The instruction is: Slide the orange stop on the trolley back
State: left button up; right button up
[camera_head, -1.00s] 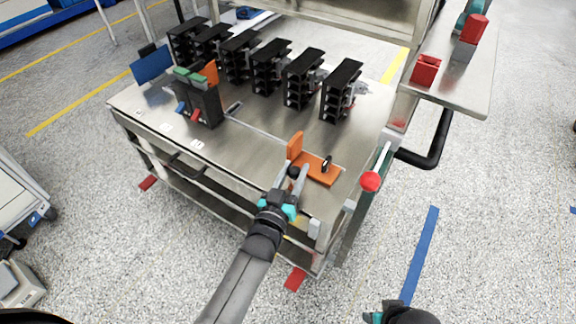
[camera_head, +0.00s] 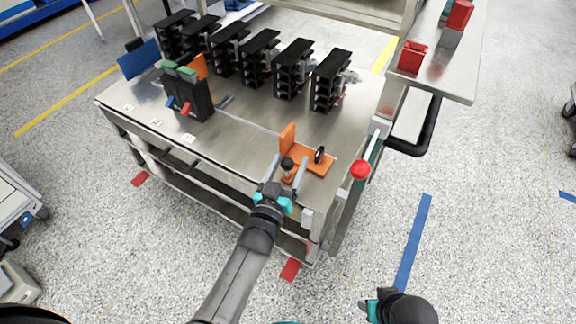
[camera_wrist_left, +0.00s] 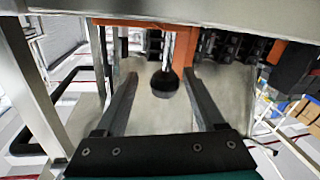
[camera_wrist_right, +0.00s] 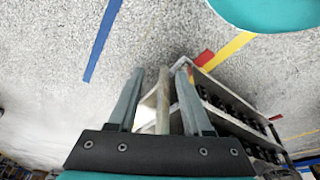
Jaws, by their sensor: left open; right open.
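The orange stop (camera_head: 310,164) sits on the near right corner of the trolley's steel top (camera_head: 245,140). It has a flat base, an upright orange plate at its left and a small black knob (camera_head: 319,154) on top. My left gripper (camera_head: 287,169) is open at the stop's near side. A dark ball knob (camera_head: 287,164) stands between its fingers; in the left wrist view the ball (camera_wrist_left: 165,84) hangs between the open fingers, and I cannot tell whether they touch it. My right gripper (camera_wrist_right: 153,98) is open and empty over the floor, right of the trolley.
Several black breakers (camera_head: 293,70) stand in a row along the top's back. A black unit with green parts (camera_head: 190,95) stands at the left. A red ball-ended lever (camera_head: 360,169) rises at the right edge, near a black handle (camera_head: 425,135). A side shelf holds a red bin (camera_head: 411,57).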

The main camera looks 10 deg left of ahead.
pick_arm(q)
jog(key=shift+s, duration=0.1)
jog(key=shift+s+a, duration=0.1)
jog(key=shift+s, duration=0.15)
jog(key=s, duration=0.1)
jog(key=s+p, duration=0.1)
jog(key=s, duration=0.1)
jog(key=s+p, duration=0.1)
jog(key=s, duration=0.1)
jog(key=shift+a+r, duration=0.1)
jog(key=shift+a, duration=0.3)
jog(key=s+a+p, duration=0.1)
jog(key=s+p, duration=0.1)
jog(key=s, duration=0.7)
jog(key=shift+s+a+p, duration=0.15)
jog(key=shift+s+p, duration=0.1)
jog(key=shift+p, duration=0.1)
pick_arm(e)
jog(key=s+d+f, duration=0.2)
jog(key=s+f, duration=0.2)
jog(key=f, duration=0.4)
jog(key=shift+s+d+f+g, duration=0.3)
jog(key=shift+s+d+g, duration=0.1)
